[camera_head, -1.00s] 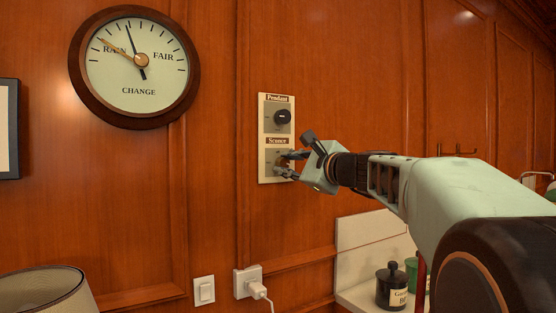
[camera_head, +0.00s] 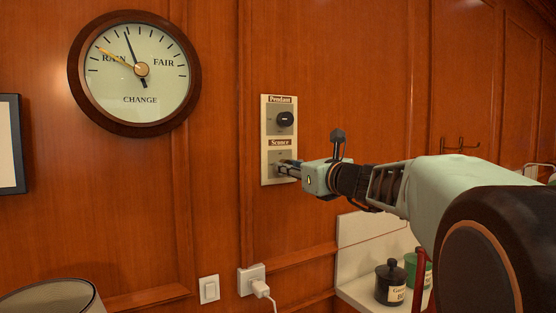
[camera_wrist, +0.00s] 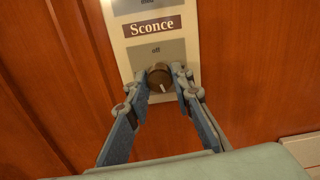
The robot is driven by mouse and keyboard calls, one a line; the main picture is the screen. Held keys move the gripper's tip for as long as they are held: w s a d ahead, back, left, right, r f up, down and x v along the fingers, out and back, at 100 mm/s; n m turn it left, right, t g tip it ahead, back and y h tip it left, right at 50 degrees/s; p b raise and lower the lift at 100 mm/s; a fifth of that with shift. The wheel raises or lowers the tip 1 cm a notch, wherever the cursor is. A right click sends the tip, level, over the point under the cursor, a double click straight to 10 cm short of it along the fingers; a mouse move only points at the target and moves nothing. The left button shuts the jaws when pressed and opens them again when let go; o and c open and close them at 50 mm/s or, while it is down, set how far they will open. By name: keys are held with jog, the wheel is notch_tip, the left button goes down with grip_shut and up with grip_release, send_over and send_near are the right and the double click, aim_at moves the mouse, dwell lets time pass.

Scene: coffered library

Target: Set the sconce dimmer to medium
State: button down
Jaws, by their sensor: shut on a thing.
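The sconce dimmer is the lower knob on a cream wall plate (camera_head: 264,150), under a label reading Sconce. In the wrist view the brown sconce knob (camera_wrist: 159,78) shows between my fingertips, with a pale pointer line on its face toward the lower part. The word "off" is printed above it; any other position marks are hidden. My gripper (camera_head: 284,166) reaches the lower half of the plate from the right. In the wrist view its fingers (camera_wrist: 158,86) are shut on the knob from both sides.
The dark pendant knob (camera_head: 285,119) sits just above on the same plate. A white switch (camera_head: 208,289) and a socket with a plug (camera_head: 252,281) are lower on the wall. A dark jar (camera_head: 390,283) stands on the ledge at lower right. A round barometer (camera_head: 136,73) hangs at upper left.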

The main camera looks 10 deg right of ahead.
jog(key=shift+m+p, duration=0.9)
jog(key=shift+m, duration=0.6)
jog(key=c, duration=1.7)
grip_release()
jog(key=v, duration=0.7)
jog(key=shift+s, duration=0.25)
jog(key=shift+f, duration=0.1)
